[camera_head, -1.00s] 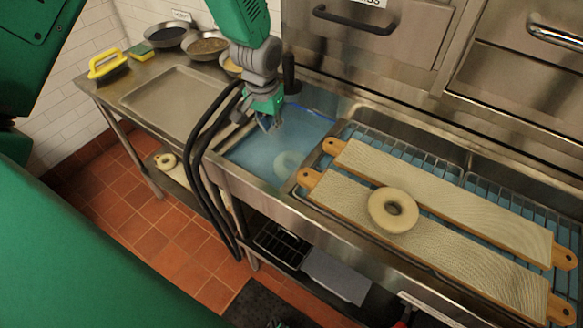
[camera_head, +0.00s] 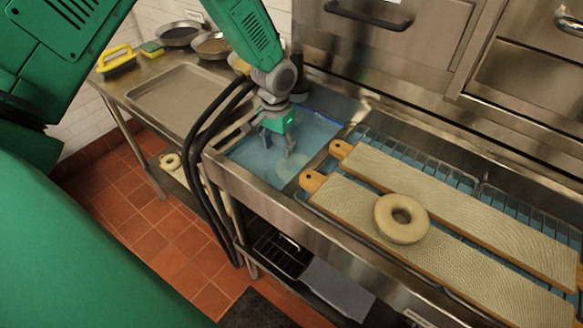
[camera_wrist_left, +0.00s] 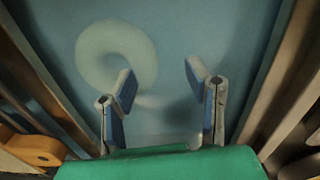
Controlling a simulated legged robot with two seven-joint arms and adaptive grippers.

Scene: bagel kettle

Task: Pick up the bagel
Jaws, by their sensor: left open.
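One pale bagel (camera_head: 291,172) lies in the blue water of the kettle (camera_head: 243,150), partly hidden by my gripper in the head view. The left wrist view shows this bagel (camera_wrist_left: 88,62) as a blurred pale ring, left of and beyond the fingers. My left gripper (camera_head: 277,145) is open and empty, pointing down over the water beside the bagel. Its two fingers (camera_wrist_left: 163,88) stand apart in the wrist view. Another bagel (camera_head: 401,218) lies on the nearer cloth-topped board (camera_head: 350,203). My right gripper is not seen.
A second board (camera_head: 460,205) lies behind the first over a blue rack. An empty metal tray (camera_head: 180,98) and several bowls (camera_head: 174,34) stand on the left counter. A yellow-handled brush (camera_head: 115,60) is at the far left. The kettle's metal walls surround the water.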

